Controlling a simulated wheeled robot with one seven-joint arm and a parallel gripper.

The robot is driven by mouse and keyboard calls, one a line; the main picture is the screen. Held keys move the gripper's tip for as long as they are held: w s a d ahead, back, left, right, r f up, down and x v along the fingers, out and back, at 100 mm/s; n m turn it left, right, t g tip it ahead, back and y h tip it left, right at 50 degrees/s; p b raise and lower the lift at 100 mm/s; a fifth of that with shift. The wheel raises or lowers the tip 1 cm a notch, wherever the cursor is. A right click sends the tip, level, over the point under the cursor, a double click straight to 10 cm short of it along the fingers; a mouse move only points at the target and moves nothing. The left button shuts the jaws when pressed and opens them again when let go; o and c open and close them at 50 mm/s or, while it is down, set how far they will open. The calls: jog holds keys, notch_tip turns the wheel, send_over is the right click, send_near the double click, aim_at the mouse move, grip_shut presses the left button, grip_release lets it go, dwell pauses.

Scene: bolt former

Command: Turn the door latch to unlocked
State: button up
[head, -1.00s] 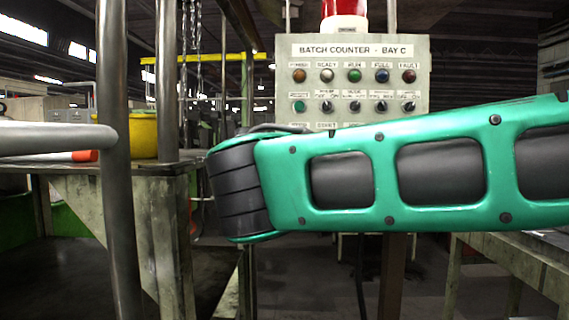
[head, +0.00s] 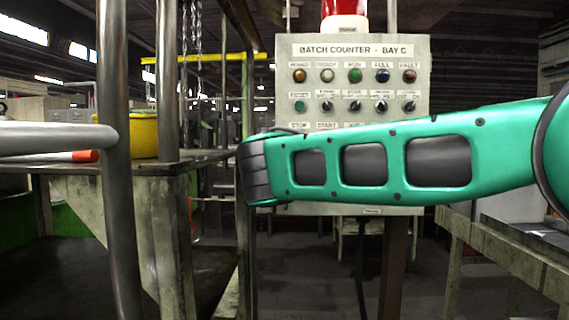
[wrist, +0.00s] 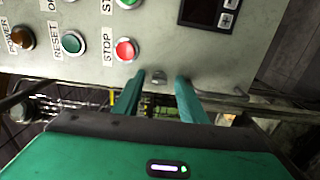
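The control box labelled "BATCH COUNTER - BAY C" (head: 421,80) stands ahead in the head view, its lower part mostly covered by my green arm. In the wrist view its pale front panel (wrist: 205,62) fills the top. The gripper does not show in the head view.
The red STOP button (wrist: 126,49) and green RESET button (wrist: 73,43) are close to the fingers. A dark counter display (wrist: 203,12) is above. In the head view, metal posts (head: 115,170) and a bench with a yellow pot (head: 143,134) stand at left.

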grip_shut()
jog(key=m, duration=0.4)
jog(key=shift+f+m, duration=0.1)
jog(key=shift+m, duration=0.2)
jog(key=m, duration=0.4)
jog(key=shift+m, duration=0.3)
jog(key=m, duration=0.4)
jog(key=shift+m, duration=2.4)
